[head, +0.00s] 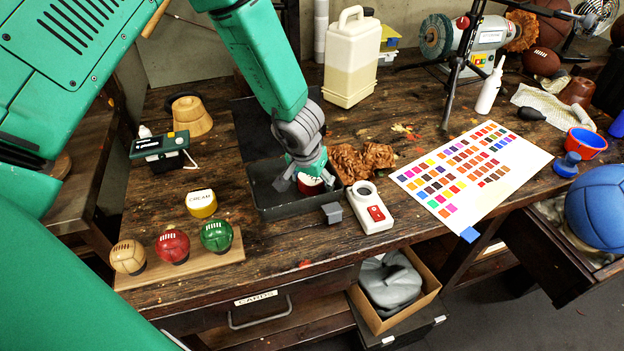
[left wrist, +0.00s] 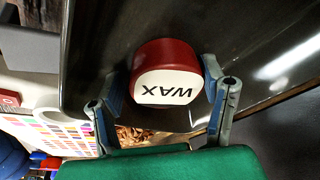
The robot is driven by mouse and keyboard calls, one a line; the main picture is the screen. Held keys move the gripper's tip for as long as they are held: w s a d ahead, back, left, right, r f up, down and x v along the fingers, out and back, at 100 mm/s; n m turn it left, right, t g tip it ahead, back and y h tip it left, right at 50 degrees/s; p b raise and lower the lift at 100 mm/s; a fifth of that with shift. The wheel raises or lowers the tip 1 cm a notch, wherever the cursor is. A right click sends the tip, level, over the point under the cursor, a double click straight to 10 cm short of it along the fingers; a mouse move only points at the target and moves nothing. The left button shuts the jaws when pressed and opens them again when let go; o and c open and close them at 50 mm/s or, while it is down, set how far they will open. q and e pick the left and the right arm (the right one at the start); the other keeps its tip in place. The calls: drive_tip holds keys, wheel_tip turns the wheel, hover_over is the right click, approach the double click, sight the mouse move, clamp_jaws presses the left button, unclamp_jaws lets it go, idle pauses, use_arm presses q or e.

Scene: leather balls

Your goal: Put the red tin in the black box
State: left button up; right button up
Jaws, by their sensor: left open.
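The red tin (head: 310,184) with a white lid is inside the black box (head: 262,203), near the box's right part. In the left wrist view the tin (left wrist: 152,60) shows its red side and a white face reading WAX. My left gripper (head: 307,177) reaches down into the box over the tin. In the left wrist view the open fingers of my left gripper (left wrist: 160,96) stand on either side of the tin, and a gap shows beside it. The dark box floor (left wrist: 260,45) shows around the tin. My right gripper is not in view.
A yellow CREAM tin (head: 201,204) and a wooden rack (head: 190,262) with three small balls stand left of the box. A white meter (head: 369,207), brown leather scraps (head: 362,160) and a colour chart (head: 472,170) lie right. A cream jug (head: 352,60) stands behind.

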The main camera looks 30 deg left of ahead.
use_arm(q)
drive_tip(key=shift+d+r, duration=0.25)
drive_tip(key=shift+r, duration=0.15)
drive_tip(key=p+v, duration=0.5)
drive_tip(key=v, duration=0.6)
drive_tip(key=shift+a+r, duration=0.2)
drive_tip(key=shift+a, duration=0.05)
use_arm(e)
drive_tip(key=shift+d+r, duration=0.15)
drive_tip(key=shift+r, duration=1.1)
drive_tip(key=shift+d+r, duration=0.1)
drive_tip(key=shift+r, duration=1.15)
